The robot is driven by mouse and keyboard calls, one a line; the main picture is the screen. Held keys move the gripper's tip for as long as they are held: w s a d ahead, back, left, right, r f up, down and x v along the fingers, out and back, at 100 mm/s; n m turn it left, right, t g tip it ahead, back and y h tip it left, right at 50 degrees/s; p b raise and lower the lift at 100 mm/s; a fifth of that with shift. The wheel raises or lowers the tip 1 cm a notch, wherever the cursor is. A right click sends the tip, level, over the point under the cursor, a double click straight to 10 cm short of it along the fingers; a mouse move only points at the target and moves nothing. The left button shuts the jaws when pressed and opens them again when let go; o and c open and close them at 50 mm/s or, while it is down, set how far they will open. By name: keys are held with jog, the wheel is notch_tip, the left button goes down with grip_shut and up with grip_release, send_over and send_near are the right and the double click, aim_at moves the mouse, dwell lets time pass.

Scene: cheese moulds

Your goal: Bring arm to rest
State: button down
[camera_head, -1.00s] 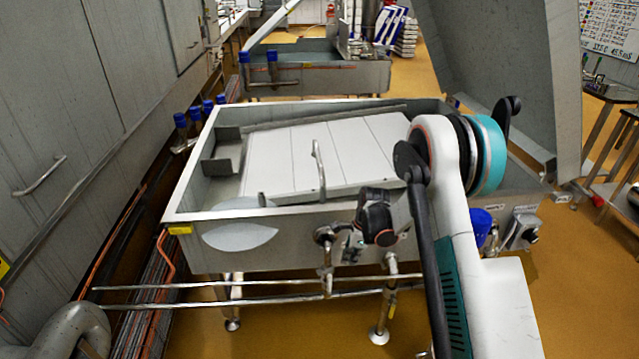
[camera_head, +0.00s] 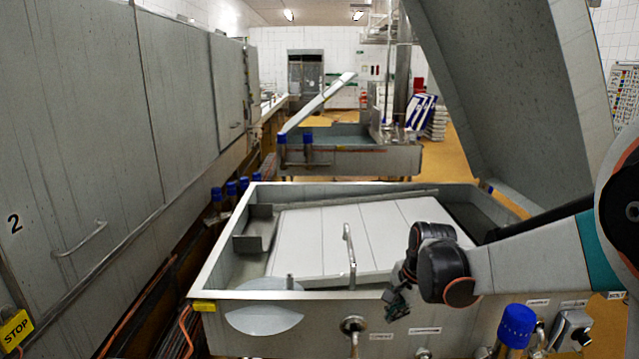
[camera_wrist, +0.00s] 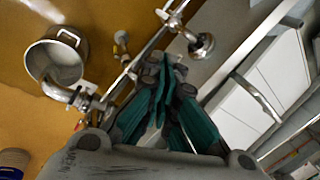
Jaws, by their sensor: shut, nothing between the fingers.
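My gripper (camera_head: 398,299) hangs at the front edge of the steel vat (camera_head: 232,247) in the head view, in front of its near wall. In the wrist view, my gripper (camera_wrist: 166,84) shows its dark fingers with teal sides close together and empty. My arm comes in from the right edge of the head view, bent at a dark wrist joint. The vat holds pale flat panels (camera_head: 335,240) with an upright metal handle (camera_head: 349,255) at their near side.
A blue-capped post (camera_head: 516,325) and a switch box (camera_head: 568,331) stand at the front right. A large tilted steel panel (camera_head: 497,90) rises at the right. Grey cabinets (camera_head: 85,120) line the left. The wrist view shows a round metal vessel (camera_wrist: 57,62) over the yellow floor.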

jog(key=s+r+n+t, duration=0.2)
jog(key=s+r+n, duration=0.4)
jog(key=s+r, duration=0.55)
jog(key=s+d+f+n+t+h, duration=0.1)
jog(key=s+n, duration=0.5)
jog(key=s, duration=0.8)
jog(key=shift+d+n+t, duration=0.35)
jog(key=shift+n+t, duration=0.05)
jog(key=shift+t, duration=0.1)
